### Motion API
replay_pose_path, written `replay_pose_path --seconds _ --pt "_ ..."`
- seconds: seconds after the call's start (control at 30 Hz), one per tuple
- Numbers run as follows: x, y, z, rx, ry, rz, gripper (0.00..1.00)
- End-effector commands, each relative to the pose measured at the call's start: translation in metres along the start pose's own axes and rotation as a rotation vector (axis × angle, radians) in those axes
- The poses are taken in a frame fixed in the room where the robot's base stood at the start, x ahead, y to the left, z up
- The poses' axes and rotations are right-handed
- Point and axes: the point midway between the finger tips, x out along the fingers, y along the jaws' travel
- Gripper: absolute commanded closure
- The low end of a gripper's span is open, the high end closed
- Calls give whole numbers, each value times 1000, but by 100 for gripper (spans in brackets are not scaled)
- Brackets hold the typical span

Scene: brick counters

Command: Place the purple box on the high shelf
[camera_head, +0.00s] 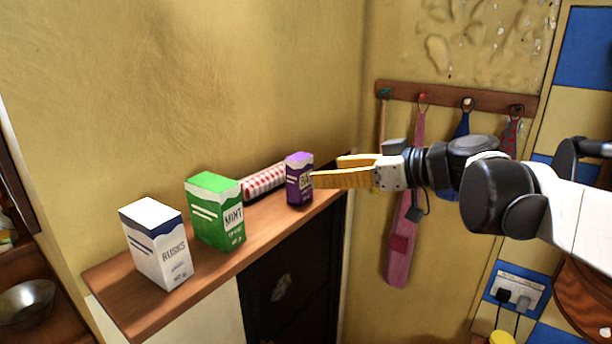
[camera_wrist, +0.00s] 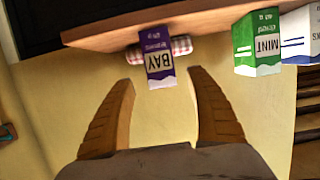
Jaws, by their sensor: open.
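The purple box (camera_head: 299,179), with a white label, stands upright near the right end of a wooden shelf (camera_head: 225,262) on the wall. In the wrist view the purple box (camera_wrist: 159,72) appears upside down, labelled BAY, ahead of the space between the fingertips. My gripper (camera_head: 328,170) is open, with its yellow fingers pointing left toward the box. In the wrist view my gripper (camera_wrist: 163,90) has its fingers spread wide, with nothing between them. In the head view the fingertips come close to the box's right side; I cannot tell whether they touch.
A green MINT box (camera_head: 215,211) and a white box (camera_head: 158,243) stand left of the purple one. A red-and-white patterned roll (camera_head: 263,182) lies behind, against the wall. A hook rail (camera_head: 450,97) with hanging items is at the back right. A metal bowl (camera_head: 27,302) sits lower left.

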Motion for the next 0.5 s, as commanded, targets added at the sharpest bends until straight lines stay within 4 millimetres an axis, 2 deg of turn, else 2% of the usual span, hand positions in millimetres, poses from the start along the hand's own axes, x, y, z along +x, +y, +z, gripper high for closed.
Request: replay_pose_path --seconds 0.1,0.27,0.33,0.37,0.43,0.47,0.5 --pt "-22 1 1 0 1 4 35" --pt "-38 -2 2 5 -7 2 35" --pt "-40 -12 15 36 -49 6 35" --pt "-42 -19 25 62 -82 13 35" --pt "-46 -42 62 147 -195 46 35" --pt "-50 -52 81 190 -252 74 35" --pt "-57 -66 110 249 -332 122 35"
